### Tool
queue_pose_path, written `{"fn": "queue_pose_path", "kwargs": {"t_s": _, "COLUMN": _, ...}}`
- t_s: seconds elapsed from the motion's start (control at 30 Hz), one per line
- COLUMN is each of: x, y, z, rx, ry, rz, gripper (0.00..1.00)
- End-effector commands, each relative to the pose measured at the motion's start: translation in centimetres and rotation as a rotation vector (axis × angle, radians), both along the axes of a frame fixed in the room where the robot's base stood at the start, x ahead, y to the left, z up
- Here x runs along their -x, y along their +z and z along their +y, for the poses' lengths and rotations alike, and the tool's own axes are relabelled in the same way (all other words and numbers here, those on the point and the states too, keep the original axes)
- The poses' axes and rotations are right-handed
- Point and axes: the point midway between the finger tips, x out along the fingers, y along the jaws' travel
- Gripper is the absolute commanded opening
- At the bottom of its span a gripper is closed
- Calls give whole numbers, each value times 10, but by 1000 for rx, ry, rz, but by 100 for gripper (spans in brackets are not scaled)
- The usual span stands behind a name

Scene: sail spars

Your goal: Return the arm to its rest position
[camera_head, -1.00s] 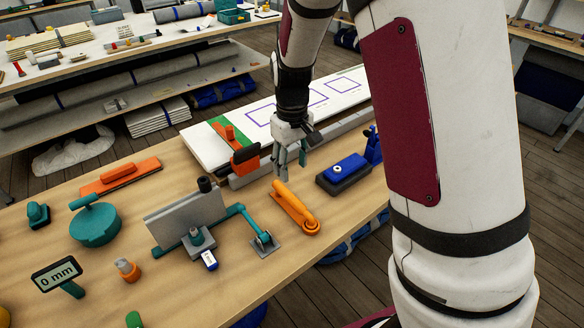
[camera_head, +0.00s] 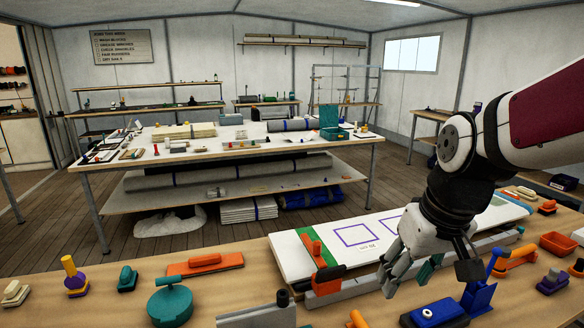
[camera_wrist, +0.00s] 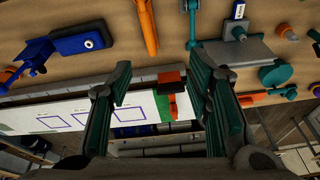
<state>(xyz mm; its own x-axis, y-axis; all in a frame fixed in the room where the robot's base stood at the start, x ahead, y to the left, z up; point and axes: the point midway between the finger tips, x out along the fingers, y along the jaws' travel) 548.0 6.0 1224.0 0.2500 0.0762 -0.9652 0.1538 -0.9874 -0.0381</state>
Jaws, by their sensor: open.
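My gripper (camera_head: 412,274) hangs at the right of the head view, above the near workbench and in front of the white board with purple squares (camera_head: 362,236). In the wrist view my gripper (camera_wrist: 165,88) shows two green-padded fingers spread wide apart with nothing between them. The orange clamp block (camera_wrist: 172,78) on the board's edge shows beyond the fingers, apart from them. My white and maroon arm comes in from the right edge of the head view, bent at the elbow, its forearm pointing down.
Below my gripper are a blue block tool (camera_head: 437,314) and a blue clamp (camera_head: 482,294). A teal round tool (camera_head: 170,304) and an orange float (camera_head: 205,263) lie to the left. A second table (camera_head: 225,158) stands behind, with open floor (camera_head: 115,226) in front of it.

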Motion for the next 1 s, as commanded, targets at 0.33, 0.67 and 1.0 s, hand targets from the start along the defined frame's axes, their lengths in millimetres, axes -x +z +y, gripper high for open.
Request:
{"fn": "queue_pose_path", "kwargs": {"t_s": 0.33, "x": 89, "y": 48, "z": -4, "rx": 6, "ry": -106, "rz": -168, "gripper": 46}}
{"fn": "queue_pose_path", "kwargs": {"t_s": 0.67, "x": 123, "y": 53, "z": -6, "rx": 21, "ry": -158, "rz": -232, "gripper": 46}}
{"fn": "queue_pose_path", "kwargs": {"t_s": 1.0, "x": 123, "y": 53, "z": -6, "rx": 20, "ry": -159, "rz": -232, "gripper": 46}}
